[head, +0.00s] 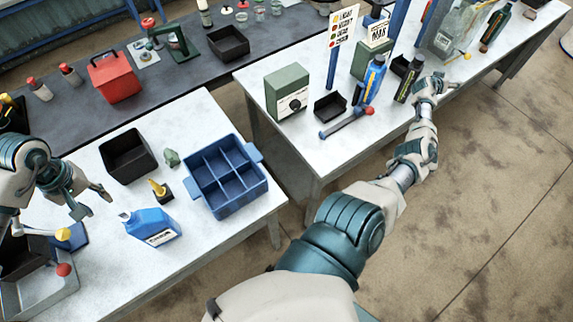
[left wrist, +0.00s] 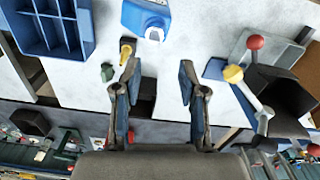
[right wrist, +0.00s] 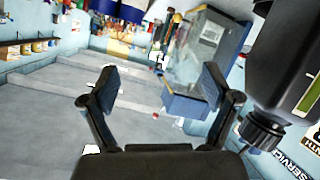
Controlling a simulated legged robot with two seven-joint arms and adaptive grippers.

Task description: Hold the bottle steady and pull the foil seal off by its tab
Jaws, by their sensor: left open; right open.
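A blue bottle (head: 153,228) with a white label lies or leans on the near left table. Its pale neck end (head: 125,216) points toward my left gripper (head: 94,203). That gripper is open and empty, to the left of the bottle and apart from it. In the left wrist view the bottle (left wrist: 145,14) is at the top, beyond the open fingers (left wrist: 158,76), with a white piece at its neck. The foil seal and tab are too small to make out. My right gripper (head: 431,88) is open over the far table; its fingers (right wrist: 160,84) hold nothing.
A blue divided crate (head: 236,203), black bin (head: 127,168), yellow-topped piece (head: 158,188) and small green object (head: 172,158) surround the bottle. A dark bottle (head: 409,80) stands close beside my right gripper. A red-ended lever (head: 346,124) lies on the far table.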

